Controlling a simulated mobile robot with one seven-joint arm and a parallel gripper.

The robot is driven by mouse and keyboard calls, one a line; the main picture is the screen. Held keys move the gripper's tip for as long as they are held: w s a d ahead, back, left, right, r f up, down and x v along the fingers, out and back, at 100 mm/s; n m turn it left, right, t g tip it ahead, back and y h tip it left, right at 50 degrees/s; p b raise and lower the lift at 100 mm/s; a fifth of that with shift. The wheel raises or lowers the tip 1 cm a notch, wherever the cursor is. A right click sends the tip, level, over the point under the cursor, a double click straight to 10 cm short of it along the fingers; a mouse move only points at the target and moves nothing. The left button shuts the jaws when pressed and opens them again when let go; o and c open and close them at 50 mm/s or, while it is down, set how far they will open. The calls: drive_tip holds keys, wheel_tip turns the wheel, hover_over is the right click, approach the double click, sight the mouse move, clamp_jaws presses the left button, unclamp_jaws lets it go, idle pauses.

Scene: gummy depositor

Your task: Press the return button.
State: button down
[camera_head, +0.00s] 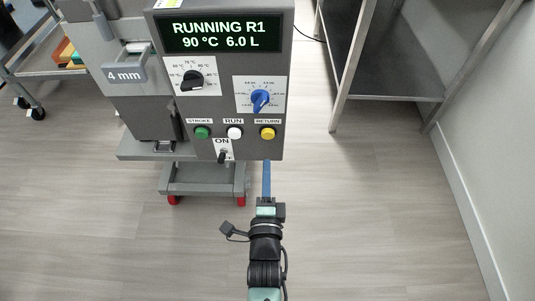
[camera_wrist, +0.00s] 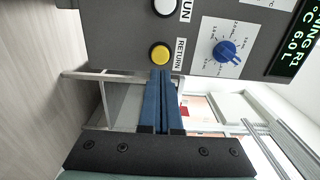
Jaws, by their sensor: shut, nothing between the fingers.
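The yellow return button (camera_head: 267,133) is at the right end of a row of buttons on the grey control panel, under the label RETURN. In the wrist view the yellow button (camera_wrist: 160,53) is just beyond my fingertips. My gripper (camera_head: 267,163) is below the button in the head view, with its blue fingers pointing at the panel. In the wrist view my gripper (camera_wrist: 161,72) has its fingers together and empty. The tips look close to the button, but I cannot tell whether they touch it.
Left of it are the white run button (camera_head: 234,132) and the green stroke button (camera_head: 201,132). A blue dial (camera_head: 260,99), a black dial (camera_head: 193,82) and an ON switch (camera_head: 223,156) share the panel. The display (camera_head: 221,35) reads RUNNING R1. A metal table (camera_head: 398,75) stands right.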

drive_tip(key=s, duration=0.5)
drive_tip(key=shift+s+p, duration=0.4)
